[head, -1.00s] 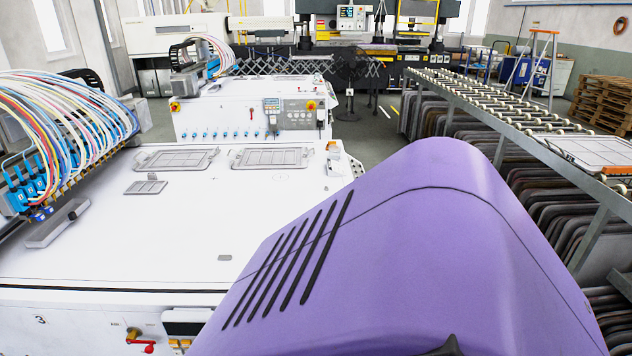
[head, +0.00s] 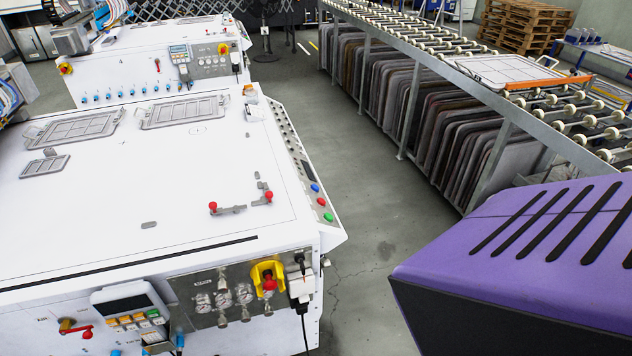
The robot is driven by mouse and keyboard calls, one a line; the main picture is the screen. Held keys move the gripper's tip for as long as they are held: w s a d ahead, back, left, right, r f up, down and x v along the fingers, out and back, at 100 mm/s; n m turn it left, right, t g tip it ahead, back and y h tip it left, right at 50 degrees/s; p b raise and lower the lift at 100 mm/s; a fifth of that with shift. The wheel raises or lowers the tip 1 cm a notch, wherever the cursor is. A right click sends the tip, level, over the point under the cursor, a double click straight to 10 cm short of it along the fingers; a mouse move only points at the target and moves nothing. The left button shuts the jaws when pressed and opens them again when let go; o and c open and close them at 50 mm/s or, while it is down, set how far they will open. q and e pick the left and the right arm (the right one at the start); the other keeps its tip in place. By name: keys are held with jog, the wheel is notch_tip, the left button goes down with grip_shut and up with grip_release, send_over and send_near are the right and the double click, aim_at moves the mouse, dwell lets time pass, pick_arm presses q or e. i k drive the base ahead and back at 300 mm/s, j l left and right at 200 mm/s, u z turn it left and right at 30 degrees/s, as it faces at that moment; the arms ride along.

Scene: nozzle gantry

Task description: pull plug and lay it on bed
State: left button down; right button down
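The white machine's flat bed (head: 95,205) fills the left half of the head view. On its front panel, at the right end, a white socket box (head: 300,285) holds a black plug (head: 301,308) low on it. A black cable runs down from the plug along the machine's front. A second black connector (head: 299,262) sits just above the box. I cannot tell more of the plug's shape at this size. Neither of my grippers is in view.
Grey frames (head: 183,111) and small red-knobbed clamps (head: 228,208) lie on the bed; its front middle is mostly clear. Grey floor (head: 370,250) separates it from a roller conveyor (head: 450,72). A purple slotted cover (head: 450,240) blocks the lower right; I cannot tell whether it is mine.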

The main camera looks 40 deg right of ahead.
aim_at(302, 308)
jog(key=j+z, duration=0.1)
jog(key=z, duration=0.35)
jog(key=j+z, duration=0.15)
jog(key=z, duration=0.25)
jog(key=k+z, duration=0.1)
jog(key=z, duration=0.35)
jog(key=l, duration=0.5)
jog(key=i+l, duration=0.15)
jog(key=l, duration=0.85)
jog(key=i+l, duration=0.1)
jog(key=u, duration=1.6)
